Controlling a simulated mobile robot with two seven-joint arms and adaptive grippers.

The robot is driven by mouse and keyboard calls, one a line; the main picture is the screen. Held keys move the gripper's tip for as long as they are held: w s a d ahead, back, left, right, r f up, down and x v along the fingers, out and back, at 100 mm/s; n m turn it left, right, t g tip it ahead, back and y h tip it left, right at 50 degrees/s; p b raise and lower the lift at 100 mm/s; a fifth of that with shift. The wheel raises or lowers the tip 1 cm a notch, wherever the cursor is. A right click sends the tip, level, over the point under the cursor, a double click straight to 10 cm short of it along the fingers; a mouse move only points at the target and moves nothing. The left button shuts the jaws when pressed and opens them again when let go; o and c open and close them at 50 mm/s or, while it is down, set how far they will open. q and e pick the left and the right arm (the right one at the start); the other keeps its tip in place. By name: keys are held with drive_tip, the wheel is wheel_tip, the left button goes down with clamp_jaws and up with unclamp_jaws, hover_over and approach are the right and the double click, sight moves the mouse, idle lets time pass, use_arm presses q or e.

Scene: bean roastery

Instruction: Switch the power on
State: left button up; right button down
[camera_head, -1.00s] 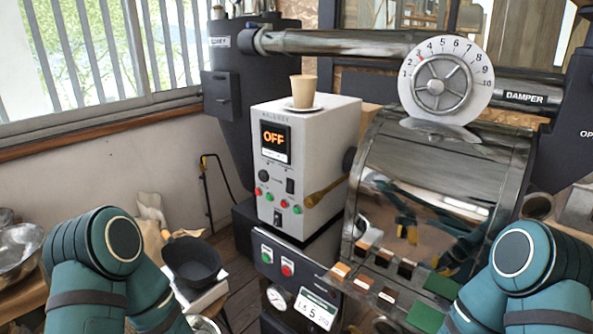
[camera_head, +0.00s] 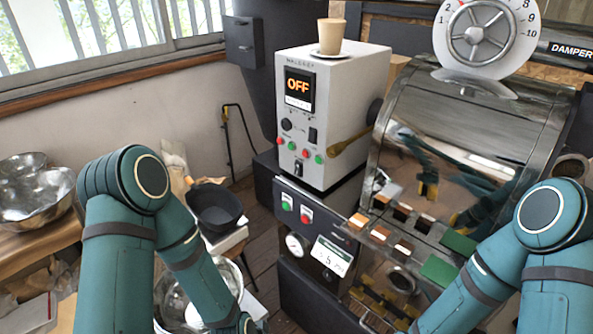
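The white control box (camera_head: 345,110) stands on the dark roaster base, left of the drum. Its screen (camera_head: 300,89) reads OFF in orange. Below the screen are a black round knob (camera_head: 286,125) and a black rocker switch (camera_head: 313,135). Small red and green buttons sit under them, with a small dark switch (camera_head: 298,168) near the bottom edge. The base panel has a green button (camera_head: 286,201) and a red button (camera_head: 306,214). Which control is the power switch I cannot tell. Both my arms show at the lower left and lower right, but neither gripper is in view.
A paper cup (camera_head: 331,36) stands on a saucer atop the box. The glossy roaster drum (camera_head: 455,150) and damper dial (camera_head: 478,35) are at right. A black pan (camera_head: 214,208) and metal bowls (camera_head: 45,190) are at left. Space before the box's face looks clear.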

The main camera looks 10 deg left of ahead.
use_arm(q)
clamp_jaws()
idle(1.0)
